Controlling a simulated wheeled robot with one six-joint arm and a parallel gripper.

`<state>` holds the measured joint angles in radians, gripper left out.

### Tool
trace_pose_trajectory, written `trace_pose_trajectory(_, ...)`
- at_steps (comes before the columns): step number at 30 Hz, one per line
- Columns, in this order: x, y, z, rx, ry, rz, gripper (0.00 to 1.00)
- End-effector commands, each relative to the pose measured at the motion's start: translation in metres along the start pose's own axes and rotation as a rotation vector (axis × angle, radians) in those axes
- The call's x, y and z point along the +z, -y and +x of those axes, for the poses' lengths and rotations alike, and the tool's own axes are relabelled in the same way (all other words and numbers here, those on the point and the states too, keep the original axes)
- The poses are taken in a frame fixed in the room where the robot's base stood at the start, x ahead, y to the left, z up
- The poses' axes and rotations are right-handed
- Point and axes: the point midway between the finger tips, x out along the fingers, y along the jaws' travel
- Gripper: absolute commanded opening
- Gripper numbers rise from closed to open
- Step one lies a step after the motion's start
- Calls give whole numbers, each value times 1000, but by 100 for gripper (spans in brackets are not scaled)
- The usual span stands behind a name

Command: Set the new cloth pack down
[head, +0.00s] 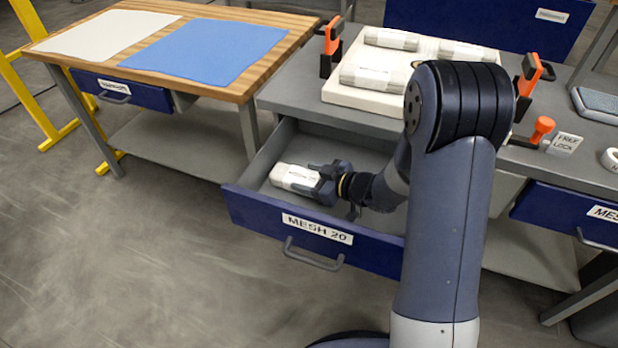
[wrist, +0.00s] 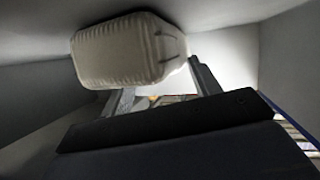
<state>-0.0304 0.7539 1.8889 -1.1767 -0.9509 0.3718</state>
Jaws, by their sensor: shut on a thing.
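The white cloth pack (head: 296,178) is in the open drawer (head: 262,217) labelled MESH 20, near its left end. My gripper (head: 318,180) is inside the drawer, reaching in from the right, and shut on the pack's right end. In the wrist view the ribbed pale pack (wrist: 128,50) is between the finger ends of my gripper (wrist: 155,85), close to the grey drawer walls. I cannot tell whether the pack touches the drawer floor.
Packs lie on a white board (head: 375,115) on the grey bench, with orange clamps (head: 331,46) beside it. A wooden table (head: 225,88) at left bears a white sheet and a blue sheet (head: 208,52). Another drawer (head: 575,215) is at right.

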Motion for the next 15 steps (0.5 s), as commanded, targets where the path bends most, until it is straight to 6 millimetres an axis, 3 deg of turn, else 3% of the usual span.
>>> trace_pose_trajectory(5,3,0,1,0,0,0,21)
trace_pose_trajectory(6,2,0,1,0,0,0,62)
trace_pose_trajectory(13,2,0,1,0,1,0,81)
trace_pose_trajectory(15,2,0,1,0,1,0,81)
